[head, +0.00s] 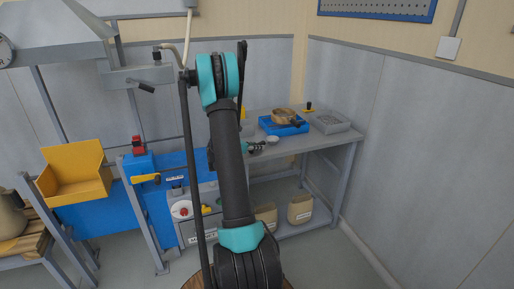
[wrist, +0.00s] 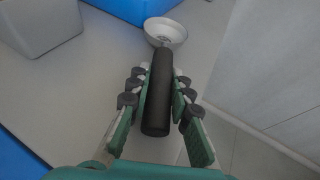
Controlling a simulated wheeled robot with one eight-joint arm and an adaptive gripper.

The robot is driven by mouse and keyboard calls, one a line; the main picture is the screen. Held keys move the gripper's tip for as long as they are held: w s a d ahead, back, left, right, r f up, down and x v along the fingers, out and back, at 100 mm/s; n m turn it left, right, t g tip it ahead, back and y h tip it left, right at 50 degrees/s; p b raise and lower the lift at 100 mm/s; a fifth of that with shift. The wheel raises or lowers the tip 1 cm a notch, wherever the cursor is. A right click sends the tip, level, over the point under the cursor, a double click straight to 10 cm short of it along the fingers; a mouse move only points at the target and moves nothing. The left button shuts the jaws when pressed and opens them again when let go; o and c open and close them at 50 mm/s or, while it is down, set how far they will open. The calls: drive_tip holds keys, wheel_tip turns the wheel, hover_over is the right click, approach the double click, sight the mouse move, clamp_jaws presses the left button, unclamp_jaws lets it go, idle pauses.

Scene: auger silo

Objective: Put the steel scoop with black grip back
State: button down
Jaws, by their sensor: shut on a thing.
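The steel scoop with black grip (wrist: 157,92) is held in my gripper (wrist: 160,76). In the wrist view my green fingers close on both sides of the black grip. Its pale round bowl (wrist: 166,32) points away from me, towards the top of the view. In the head view the bowl (head: 272,140) shows just right of my gripper (head: 258,147), over the workbench top (head: 318,139). I cannot tell whether the scoop touches the bench. My arm hides part of the bench's left side.
A blue tray (head: 272,129) holding a round tan item (head: 284,116) stands behind the scoop. A grey tray (head: 330,122) is to its right. Tan sacks (head: 300,208) stand on the lower shelf. A wall closes the right side. The bench's front right is clear.

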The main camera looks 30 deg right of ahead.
drive_tip(key=shift+f, duration=0.15)
drive_tip(key=c, duration=1.4)
unclamp_jaws()
drive_tip(key=v, duration=1.1)
drive_tip(key=shift+w, duration=0.1)
drive_tip(key=shift+s+a+r, duration=0.2)
drive_tip(key=shift+a+r, duration=0.2)
drive_tip(key=shift+a, duration=0.1)
drive_tip(key=s+a+f+m+t+y, duration=0.1)
drive_tip(key=s+a+f+m+y, duration=0.1)
drive_tip(key=s+a+m+y, duration=0.4)
drive_tip(key=s+a+f+m+t+y, duration=0.1)
drive_tip(key=s+a+m+y, duration=0.6)
drive_tip(key=s+a+m, duration=0.7)
drive_tip(key=s+a+f, duration=0.1)
drive_tip(key=s+a, duration=0.6)
drive_tip(key=a, duration=0.2)
drive_tip(key=shift+s+a+f, duration=0.15)
drive_tip(key=shift+s+a, duration=0.1)
drive_tip(key=shift+s, duration=0.05)
